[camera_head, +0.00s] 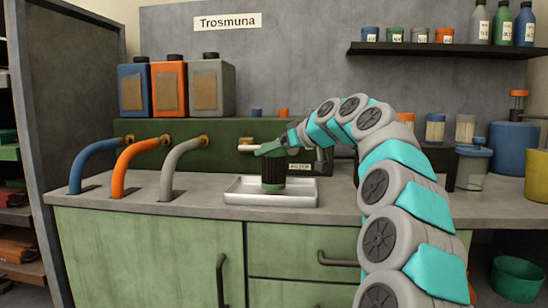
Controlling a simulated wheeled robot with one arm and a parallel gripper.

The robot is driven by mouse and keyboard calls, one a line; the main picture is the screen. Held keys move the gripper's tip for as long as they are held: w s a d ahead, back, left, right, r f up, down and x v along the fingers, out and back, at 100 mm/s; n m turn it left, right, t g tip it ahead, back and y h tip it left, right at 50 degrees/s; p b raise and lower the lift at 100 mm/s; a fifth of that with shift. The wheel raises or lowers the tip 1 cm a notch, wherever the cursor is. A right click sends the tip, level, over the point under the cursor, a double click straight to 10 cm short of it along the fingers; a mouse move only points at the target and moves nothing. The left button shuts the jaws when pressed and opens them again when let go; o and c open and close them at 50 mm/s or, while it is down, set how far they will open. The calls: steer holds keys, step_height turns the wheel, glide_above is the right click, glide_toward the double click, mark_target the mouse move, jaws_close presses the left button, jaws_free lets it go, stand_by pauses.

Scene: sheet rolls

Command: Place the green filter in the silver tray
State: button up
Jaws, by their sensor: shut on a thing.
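The green filter (271,176) is an upright cylinder with a dark ribbed middle and a green base. It is over the inside of the silver tray (240,194), a shallow tray on the grey counter. Its base looks at or very near the tray floor; I cannot tell if it touches. My gripper (271,150) is at the filter's top, shut on it, coming in from the right. The fingertips are small and partly merge with the filter's top.
Blue, orange and grey hoses (182,160) curve onto the counter (205,202) left of the tray. A dark green block (215,130) stands close behind, with blue, orange and grey canisters (168,88) on it. Jars and a blue pot (512,148) are at right.

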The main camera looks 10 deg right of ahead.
steer(key=shift+f, duration=0.8)
steer(key=shift+f, duration=0.1)
steer(key=shift+f, duration=0.15)
steer(key=o, duration=1.5)
steer(key=shift+c, duration=0.2)
steer(key=shift+r, duration=0.2)
steer(key=shift+s+r, duration=0.1)
steer(key=shift+s, duration=0.05)
steer(key=v, duration=1.1)
steer(key=shift+s+d, duration=0.25)
steer(key=shift+s, duration=0.1)
steer(key=shift+a, duration=0.1)
